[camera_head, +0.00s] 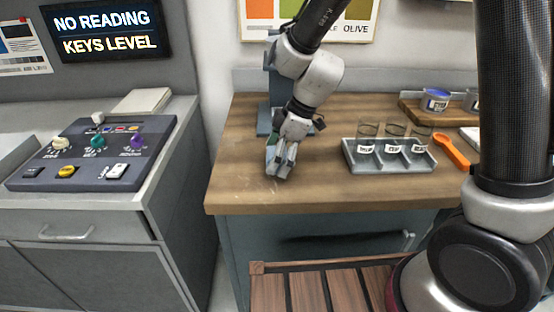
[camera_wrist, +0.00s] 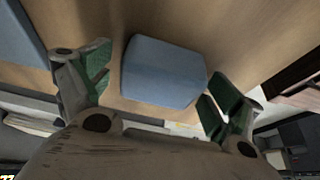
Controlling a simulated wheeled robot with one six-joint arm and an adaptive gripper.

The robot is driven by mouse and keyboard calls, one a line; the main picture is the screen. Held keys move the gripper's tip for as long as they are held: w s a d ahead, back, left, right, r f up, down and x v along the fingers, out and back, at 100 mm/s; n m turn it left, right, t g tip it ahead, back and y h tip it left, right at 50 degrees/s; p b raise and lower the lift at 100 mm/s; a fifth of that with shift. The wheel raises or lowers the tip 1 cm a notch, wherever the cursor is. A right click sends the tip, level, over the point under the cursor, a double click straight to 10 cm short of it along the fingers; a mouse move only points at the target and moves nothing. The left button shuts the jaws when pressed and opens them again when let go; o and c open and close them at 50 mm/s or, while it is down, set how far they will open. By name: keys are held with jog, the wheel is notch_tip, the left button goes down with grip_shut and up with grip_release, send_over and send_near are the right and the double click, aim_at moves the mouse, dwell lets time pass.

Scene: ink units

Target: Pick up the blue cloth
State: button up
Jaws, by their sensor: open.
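The blue cloth (camera_wrist: 163,72) shows in the wrist view as a compact, rounded blue-grey block on the wooden counter. It lies between the two green-padded fingers of my gripper (camera_wrist: 157,76). The fingers are spread apart with the cloth's left and right sides between them; whether either touches it is hard to tell. In the head view, my gripper (camera_head: 280,168) points down at the left part of the counter, low over the wood. The cloth is mostly or wholly hidden behind my gripper there.
A blue-grey stand (camera_head: 267,118) rises behind my gripper. To the right, a grey rack (camera_head: 390,166) holds labelled glass jars, with an orange spoon (camera_head: 451,150) beside it. The wooden counter (camera_head: 234,170) is clear left of my gripper. A control panel (camera_head: 92,158) sits on the left bench.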

jog(key=c, duration=0.9)
jog(key=shift+c, duration=0.2)
notch_tip(320, 180, up, 10)
jog(key=shift+r, duration=0.1)
jog(key=shift+o, duration=0.6)
jog(key=shift+c, duration=0.9)
jog(key=shift+s, duration=0.1)
